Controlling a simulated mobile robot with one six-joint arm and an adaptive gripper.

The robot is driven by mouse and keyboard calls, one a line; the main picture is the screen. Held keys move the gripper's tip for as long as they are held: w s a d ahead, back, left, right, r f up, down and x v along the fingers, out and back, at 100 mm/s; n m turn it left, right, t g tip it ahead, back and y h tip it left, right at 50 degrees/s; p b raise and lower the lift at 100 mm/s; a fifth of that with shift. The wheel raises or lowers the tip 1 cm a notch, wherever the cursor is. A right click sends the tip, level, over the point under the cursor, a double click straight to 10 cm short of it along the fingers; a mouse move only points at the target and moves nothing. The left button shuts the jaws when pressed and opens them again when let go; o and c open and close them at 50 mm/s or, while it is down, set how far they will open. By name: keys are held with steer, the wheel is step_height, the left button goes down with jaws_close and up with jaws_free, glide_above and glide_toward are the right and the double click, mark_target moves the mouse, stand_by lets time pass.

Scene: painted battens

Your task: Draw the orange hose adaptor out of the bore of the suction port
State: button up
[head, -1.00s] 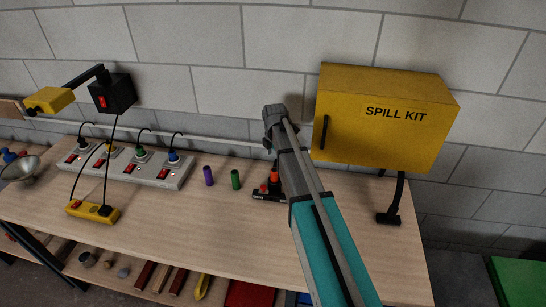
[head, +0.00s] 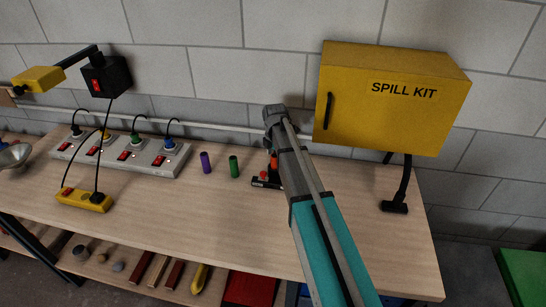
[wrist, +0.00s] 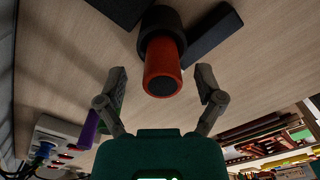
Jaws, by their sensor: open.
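The orange hose adaptor (wrist: 163,66) sits in the dark round bore of the suction port (wrist: 160,22), its open end facing the wrist camera. In the head view the adaptor (head: 274,160) shows as a small orange piece, partly hidden by my arm, above the port's black base (head: 264,184). My gripper (wrist: 163,78) is open, one finger to each side of the adaptor in the wrist view, with a gap on both sides. Whether the fingertips are level with it in depth is hard to tell. My arm hides the gripper's fingers in the head view.
A green cylinder (head: 234,166) and a purple cylinder (head: 206,162) stand left of the port. A power strip (head: 125,155) with plugs lies further left. The yellow spill kit box (head: 390,125) is on the wall to the right. The bench front is clear.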

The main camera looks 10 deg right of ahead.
steer(key=shift+f+b, duration=0.45)
steer(key=shift+f, duration=0.3)
jaws_close()
stand_by(0.4)
steer(key=shift+r, duration=0.15)
steer(key=shift+r+p, duration=0.5)
steer(key=shift+p, duration=0.1)
steer(key=shift+s+r, duration=0.1)
steer(key=shift+r, duration=0.15)
steer(key=shift+r+p, duration=2)
steer(key=shift+p, duration=0.3)
